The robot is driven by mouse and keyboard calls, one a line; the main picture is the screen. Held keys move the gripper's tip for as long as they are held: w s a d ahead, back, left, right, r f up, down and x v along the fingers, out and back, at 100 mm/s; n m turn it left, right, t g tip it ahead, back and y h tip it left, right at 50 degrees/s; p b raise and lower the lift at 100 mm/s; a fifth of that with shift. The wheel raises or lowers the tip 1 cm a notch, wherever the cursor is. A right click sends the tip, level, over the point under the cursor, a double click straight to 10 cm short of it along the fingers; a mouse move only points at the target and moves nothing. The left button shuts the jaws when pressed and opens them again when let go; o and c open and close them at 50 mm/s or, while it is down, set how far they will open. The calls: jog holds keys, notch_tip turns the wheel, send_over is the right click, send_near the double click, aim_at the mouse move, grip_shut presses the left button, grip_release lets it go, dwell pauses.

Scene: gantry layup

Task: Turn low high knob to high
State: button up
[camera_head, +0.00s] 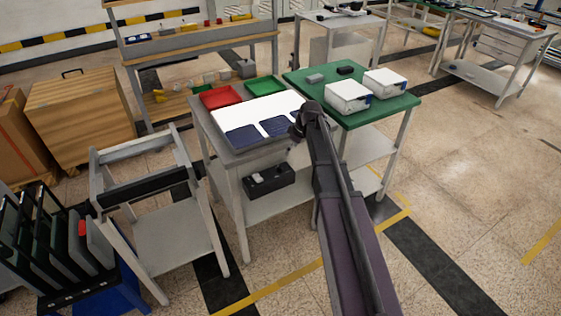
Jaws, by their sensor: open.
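My arm reaches up from the bottom of the head view over the work tables. My gripper (296,131) is a small dark shape at its far end, above the near right edge of the white-topped table. It is open, with nothing seen between its fingers; they are too small and dark to make out well. A black control box (268,180) with small light parts on it sits under the tabletop at the front, left of and below my gripper. The low high knob cannot be made out, nor can its setting.
The grey table (237,158) holds a red tray (220,96), a green tray (266,86) and dark blue panels (243,138). A green table (385,114) with two white boxes adjoins it on the right. A metal frame stand (172,238) stands left; open floor lies right.

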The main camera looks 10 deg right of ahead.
aim_at(280, 166)
jog(key=shift+s+d+r+n+y+p, duration=0.15)
jog(key=shift+r+n+y+p, duration=0.25)
jog(key=shift+r+n, duration=0.55)
jog(key=shift+f, duration=0.25)
jog(key=b+x, duration=1.2)
jog(key=x, duration=0.1)
jog(key=shift+f+b, duration=0.3)
jog(key=shift+b, duration=0.1)
grip_shut()
